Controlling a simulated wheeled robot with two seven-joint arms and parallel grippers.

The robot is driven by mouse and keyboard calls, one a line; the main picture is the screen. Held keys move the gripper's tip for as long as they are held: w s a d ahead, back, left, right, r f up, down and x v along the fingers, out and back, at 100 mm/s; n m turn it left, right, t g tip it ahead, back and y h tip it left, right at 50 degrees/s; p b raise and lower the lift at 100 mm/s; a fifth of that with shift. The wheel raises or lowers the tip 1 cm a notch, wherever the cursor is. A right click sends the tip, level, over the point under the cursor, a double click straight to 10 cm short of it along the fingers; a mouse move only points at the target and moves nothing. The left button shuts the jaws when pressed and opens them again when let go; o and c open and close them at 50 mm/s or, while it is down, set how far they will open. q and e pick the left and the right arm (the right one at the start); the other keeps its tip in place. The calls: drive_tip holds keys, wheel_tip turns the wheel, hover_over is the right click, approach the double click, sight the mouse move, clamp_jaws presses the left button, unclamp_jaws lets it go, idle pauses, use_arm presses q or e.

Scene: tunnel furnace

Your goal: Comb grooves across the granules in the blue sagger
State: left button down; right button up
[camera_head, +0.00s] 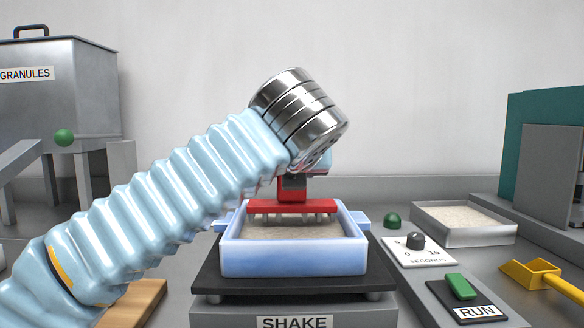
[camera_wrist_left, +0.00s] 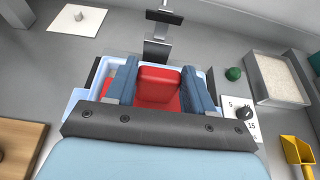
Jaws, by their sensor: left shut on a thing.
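The blue sagger (camera_head: 295,262) sits on the dark plate of the SHAKE stand, with pale granules (camera_head: 290,231) inside. A red comb (camera_head: 292,207) is upright over the back part of the sagger, its row of teeth pointing down. I cannot tell whether the teeth touch the granules. My left gripper (camera_wrist_left: 160,88) is shut on the comb's red handle, seen between its two fingers in the left wrist view; in the head view my wrist mostly hides the fingers. The sagger's rim also shows around the gripper in the wrist view (camera_wrist_left: 82,98). My right gripper is not in view.
Right of the sagger are a dial panel (camera_head: 418,250), a green RUN switch (camera_head: 461,287), a metal tray of granules (camera_head: 465,238) and a yellow scoop (camera_head: 540,275). A granules hopper (camera_head: 60,100) stands at the back left. A wooden board (camera_head: 135,300) lies at the front left.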

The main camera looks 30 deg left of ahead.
use_arm(q)
drive_tip(key=shift+f+b, duration=0.35)
drive_tip(key=shift+f, duration=0.05)
idle(0.4)
drive_tip(key=shift+f+t+b, duration=0.15)
drive_tip(key=shift+t+b, duration=0.15)
drive_tip(key=shift+b, duration=0.3)
drive_tip(key=t+y+b, duration=0.1)
drive_tip(key=b, duration=0.2)
drive_tip(key=shift+t, duration=0.3)
drive_tip(key=shift+r+b, duration=0.3)
drive_tip(key=shift+s, duration=0.1)
drive_tip(key=shift+w+a+f+y, duration=0.15)
drive_tip(key=shift+w+f+y, duration=0.1)
drive_tip(key=shift+w+y, duration=0.1)
idle(0.3)
